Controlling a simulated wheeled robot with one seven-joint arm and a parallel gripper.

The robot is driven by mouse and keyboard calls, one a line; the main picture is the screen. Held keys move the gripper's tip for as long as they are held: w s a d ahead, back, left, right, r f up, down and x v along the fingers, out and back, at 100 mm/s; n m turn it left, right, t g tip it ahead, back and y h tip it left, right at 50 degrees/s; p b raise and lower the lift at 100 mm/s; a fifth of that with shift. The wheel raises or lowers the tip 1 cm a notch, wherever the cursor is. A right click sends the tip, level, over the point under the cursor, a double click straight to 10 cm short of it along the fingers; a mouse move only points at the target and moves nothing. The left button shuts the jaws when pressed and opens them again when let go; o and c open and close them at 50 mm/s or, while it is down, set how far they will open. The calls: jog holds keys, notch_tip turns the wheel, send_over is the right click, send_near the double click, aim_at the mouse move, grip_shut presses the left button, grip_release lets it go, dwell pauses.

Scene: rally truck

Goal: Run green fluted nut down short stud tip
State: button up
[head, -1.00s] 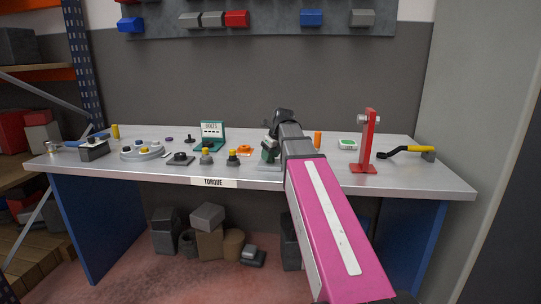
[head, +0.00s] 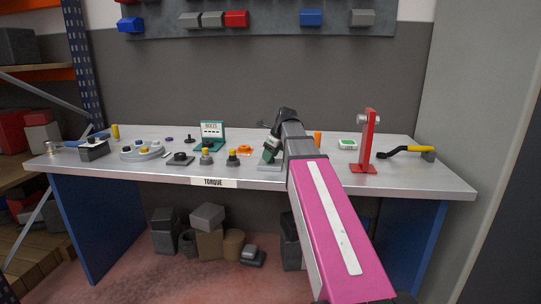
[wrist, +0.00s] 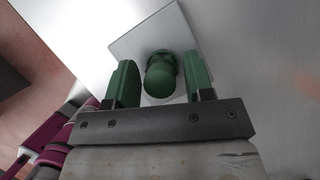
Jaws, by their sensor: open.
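The green nut (wrist: 161,80) shows in the wrist view as a rounded green piece with a wider collar behind it, over a pale square plate (wrist: 133,38). My gripper (wrist: 160,84) is open, with one green finger on each side of the nut and a visible gap on both sides. The stud is hidden, and I cannot make out flutes or thread. In the head view my gripper (head: 271,152) is low over the plate (head: 268,167) near the bench's front edge, and my arm covers part of that spot.
The grey bench (head: 330,175) carries a red stand (head: 369,145) and a yellow-handled tool (head: 415,150) on the right.

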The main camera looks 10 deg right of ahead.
jog(key=shift+n, duration=0.3)
jog(key=c, duration=0.5)
jog(key=shift+m, duration=0.9)
jog(key=shift+m+t+h, duration=0.3)
jog(key=shift+m+t, duration=0.1)
jog(key=shift+m, duration=0.4)
jog(key=shift+m, duration=0.3)
jog(key=shift+m+h, duration=0.3)
jog(key=shift+m, duration=0.3)
